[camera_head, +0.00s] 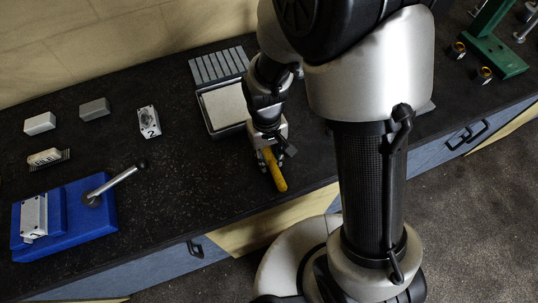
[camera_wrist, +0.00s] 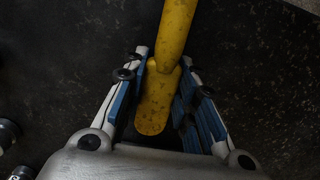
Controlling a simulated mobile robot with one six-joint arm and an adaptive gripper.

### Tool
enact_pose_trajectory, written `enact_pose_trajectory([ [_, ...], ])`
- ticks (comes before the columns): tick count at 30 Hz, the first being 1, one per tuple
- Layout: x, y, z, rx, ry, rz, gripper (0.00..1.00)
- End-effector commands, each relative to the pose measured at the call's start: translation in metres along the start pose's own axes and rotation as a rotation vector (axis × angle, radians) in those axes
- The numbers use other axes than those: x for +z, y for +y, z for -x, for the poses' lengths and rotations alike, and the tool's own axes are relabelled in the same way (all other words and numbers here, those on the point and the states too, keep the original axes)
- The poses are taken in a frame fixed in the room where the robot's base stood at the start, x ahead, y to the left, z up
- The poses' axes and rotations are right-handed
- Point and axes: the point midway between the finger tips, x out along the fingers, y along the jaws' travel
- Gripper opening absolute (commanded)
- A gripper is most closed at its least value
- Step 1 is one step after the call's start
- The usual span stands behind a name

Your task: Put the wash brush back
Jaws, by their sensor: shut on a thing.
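My gripper (camera_head: 268,156) is low over the front part of the black bench top, in front of the grey tray. Its fingers are closed around a yellow rod-like thing, taken to be the wash brush (camera_head: 276,174), whose yellow end points toward the bench's front edge. In the wrist view the wash brush (camera_wrist: 156,108) lies between the blue-padded fingers of my gripper (camera_wrist: 163,62) and runs out past the top edge. No bristles show on it. Whether it touches the bench I cannot tell.
Behind my gripper is a tray (camera_head: 204,108) with a pale panel and a ribbed grey part (camera_head: 219,65). A green stand (camera_head: 495,52) is at right. The bench between the fixture and tray is mostly clear.

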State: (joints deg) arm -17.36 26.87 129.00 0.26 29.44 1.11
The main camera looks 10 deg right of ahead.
Motion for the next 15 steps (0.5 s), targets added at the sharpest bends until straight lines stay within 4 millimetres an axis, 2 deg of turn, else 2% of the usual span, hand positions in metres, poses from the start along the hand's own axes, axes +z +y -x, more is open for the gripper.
enact_pose_trajectory([
  [2, -0.0005, 0.0000, -0.0031, 0.000, 0.000, 0.000, 0.04],
  [3, -0.0004, 0.0000, -0.0038, 0.000, 0.000, 0.000, 0.27],
  [12, -0.0004, 0.0000, -0.0026, 0.000, 0.000, 0.000, 0.46],
  [15, -0.0004, 0.0000, -0.0026, 0.000, 0.000, 0.000, 0.46],
])
